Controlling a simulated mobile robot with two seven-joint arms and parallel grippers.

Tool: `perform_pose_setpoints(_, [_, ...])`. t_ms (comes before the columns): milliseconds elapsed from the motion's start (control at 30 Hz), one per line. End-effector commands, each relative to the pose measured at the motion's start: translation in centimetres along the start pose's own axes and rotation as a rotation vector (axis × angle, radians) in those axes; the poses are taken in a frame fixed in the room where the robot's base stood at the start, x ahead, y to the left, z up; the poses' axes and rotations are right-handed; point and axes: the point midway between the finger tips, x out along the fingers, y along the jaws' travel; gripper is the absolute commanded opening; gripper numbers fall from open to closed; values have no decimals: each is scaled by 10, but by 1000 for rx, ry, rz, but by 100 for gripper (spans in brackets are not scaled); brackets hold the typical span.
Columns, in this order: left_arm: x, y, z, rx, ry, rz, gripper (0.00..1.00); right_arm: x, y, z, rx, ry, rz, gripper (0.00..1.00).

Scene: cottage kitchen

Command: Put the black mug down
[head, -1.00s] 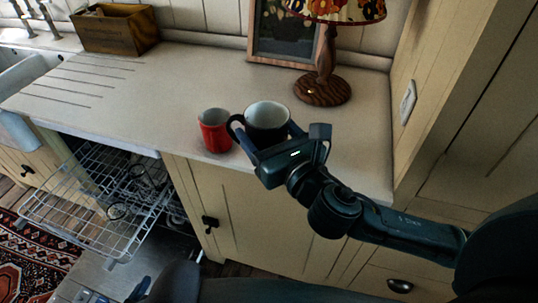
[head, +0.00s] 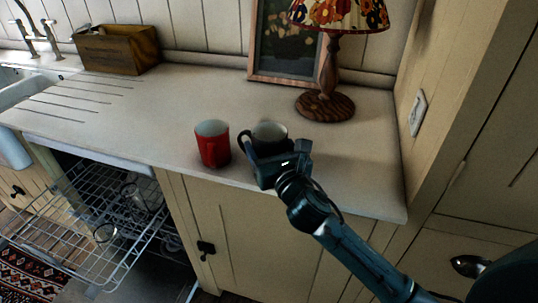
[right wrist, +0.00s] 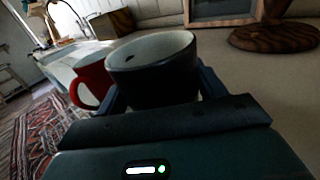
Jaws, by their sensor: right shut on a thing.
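In the right wrist view the black mug (right wrist: 152,78) stands upright between the fingers of my right gripper (right wrist: 160,98). My left gripper is not in view.
A red mug (head: 212,146) stands close to the left on the counter (head: 165,105). A lamp (head: 326,104) and a framed picture (head: 285,45) stand behind. A wooden box (head: 117,50) is at the back left. An open dishwasher rack (head: 90,225) is below left. Counter right of the mug is clear.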

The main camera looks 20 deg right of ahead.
Motion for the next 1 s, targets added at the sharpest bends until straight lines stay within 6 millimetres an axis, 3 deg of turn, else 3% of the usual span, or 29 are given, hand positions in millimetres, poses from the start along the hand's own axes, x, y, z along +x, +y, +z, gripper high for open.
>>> perform_pose_setpoints(100, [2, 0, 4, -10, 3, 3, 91, 0, 0, -16, 2, -1, 0, 38])
perform_pose_setpoints(467, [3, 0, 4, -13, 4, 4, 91, 0, 0, -19, -1, -2, 1, 38])
perform_pose_setpoints(500, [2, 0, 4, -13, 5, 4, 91, 0, 0, -20, 0, 1, 0, 72])
perform_pose_setpoints(733, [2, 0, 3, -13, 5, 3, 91, 0, 0, -19, 0, 1, 0, 91])
perform_pose_setpoints(1000, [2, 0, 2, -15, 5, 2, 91, 0, 0, -17, 0, 0, 0, 91])
